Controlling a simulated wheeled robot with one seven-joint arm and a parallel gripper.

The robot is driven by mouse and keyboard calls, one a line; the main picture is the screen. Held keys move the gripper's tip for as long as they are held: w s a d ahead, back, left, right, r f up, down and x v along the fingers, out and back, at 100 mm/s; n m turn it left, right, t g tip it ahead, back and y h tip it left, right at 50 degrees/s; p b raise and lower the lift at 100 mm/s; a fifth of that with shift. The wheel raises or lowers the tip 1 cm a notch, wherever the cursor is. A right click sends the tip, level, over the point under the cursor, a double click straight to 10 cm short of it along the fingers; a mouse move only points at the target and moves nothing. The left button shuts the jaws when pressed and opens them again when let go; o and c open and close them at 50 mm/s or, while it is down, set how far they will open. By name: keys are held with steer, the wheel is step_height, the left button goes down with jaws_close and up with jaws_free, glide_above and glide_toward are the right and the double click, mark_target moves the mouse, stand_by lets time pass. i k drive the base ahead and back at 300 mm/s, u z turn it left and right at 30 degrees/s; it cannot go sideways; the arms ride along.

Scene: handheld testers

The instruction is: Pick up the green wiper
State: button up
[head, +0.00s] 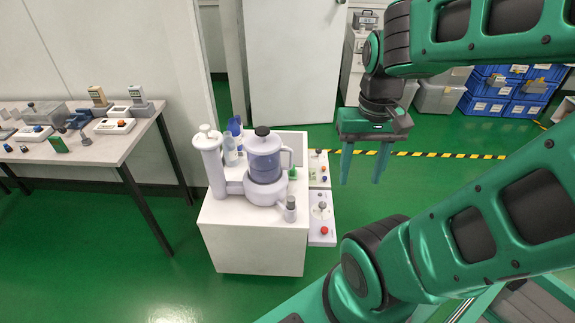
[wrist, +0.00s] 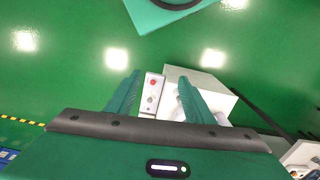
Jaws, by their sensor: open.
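A small green item (head: 293,173) shows on the white stand, just right of the white and purple appliance; it is partly hidden. Another small green piece (head: 60,145) lies near the front of the left table. Both are too small for me to tell which is the green wiper. My gripper (head: 362,181) points down, open and empty, in the air to the right of the white stand and apart from it. In the wrist view my gripper's two fingers (wrist: 158,80) are spread, with a panel with a red button visible beyond them. No wiper can be made out there.
The white stand (head: 255,248) carries the white and purple appliance (head: 262,170) and bottles. Two button panels (head: 321,217) sit along its right side. The left table (head: 130,138) holds several handheld testers. Blue crates (head: 490,106) stand at the back right. Green floor is clear between.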

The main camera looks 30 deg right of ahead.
mark_target(292, 174)
steer(key=u, duration=0.4)
steer(key=k, duration=1.05)
steer(key=u, duration=0.65)
steer(key=i, duration=1.15)
steer(key=z, duration=1.05)
steer(key=i, duration=1.05)
steer(key=z, duration=0.15)
